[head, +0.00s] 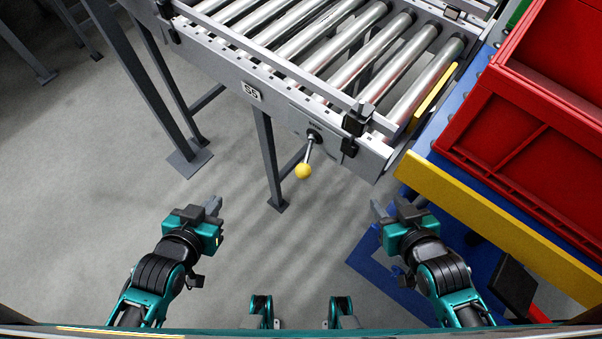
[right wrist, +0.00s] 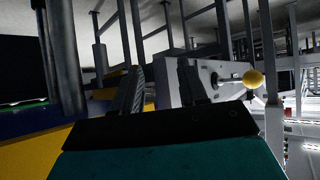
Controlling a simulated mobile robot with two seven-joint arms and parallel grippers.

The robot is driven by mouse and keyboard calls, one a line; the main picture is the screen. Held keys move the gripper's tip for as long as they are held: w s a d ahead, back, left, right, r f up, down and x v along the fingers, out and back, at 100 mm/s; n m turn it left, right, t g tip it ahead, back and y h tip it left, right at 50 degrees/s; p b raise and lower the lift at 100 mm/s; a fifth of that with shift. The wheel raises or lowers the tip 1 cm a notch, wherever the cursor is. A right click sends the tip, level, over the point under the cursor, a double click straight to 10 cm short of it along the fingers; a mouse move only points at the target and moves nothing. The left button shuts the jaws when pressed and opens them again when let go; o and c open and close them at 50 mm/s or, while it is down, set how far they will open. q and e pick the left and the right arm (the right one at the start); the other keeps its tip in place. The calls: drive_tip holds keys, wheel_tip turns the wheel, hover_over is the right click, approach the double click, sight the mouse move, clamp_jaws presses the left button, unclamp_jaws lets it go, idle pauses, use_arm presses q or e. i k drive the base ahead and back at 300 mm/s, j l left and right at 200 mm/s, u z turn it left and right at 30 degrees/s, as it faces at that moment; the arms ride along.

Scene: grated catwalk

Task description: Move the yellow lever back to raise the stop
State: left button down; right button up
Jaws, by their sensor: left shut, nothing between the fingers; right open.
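The lever's yellow ball knob (head: 303,171) hangs at the lower end of a short metal rod on the conveyor's near side plate, below a small dark label. It also shows in the right wrist view (right wrist: 253,79), right of the fingers. A yellow bar (head: 432,97) lies along the conveyor's right end beside the last roller; it may be the stop, and I cannot tell its height. My left gripper (head: 214,206) is shut and empty, below and left of the knob. My right gripper (head: 388,208) is open and empty, below and right of the knob. Neither touches the lever.
The roller conveyor (head: 330,40) stands on grey legs (head: 268,160). At right, a red crate (head: 500,130) sits on a blue platform with a yellow edge (head: 500,222), close to my right arm. Grey floor (head: 270,240) is open between my arms.

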sight(303, 171)
drive_tip(key=j+z, duration=0.25)
drive_tip(key=j, duration=0.25)
drive_tip(key=k+j+z, duration=0.1)
drive_tip(key=j+z, duration=0.15)
drive_tip(key=j, duration=0.25)
drive_tip(key=k+j+z, duration=0.1)
drive_tip(key=j+z, duration=0.15)
drive_tip(key=j, duration=0.25)
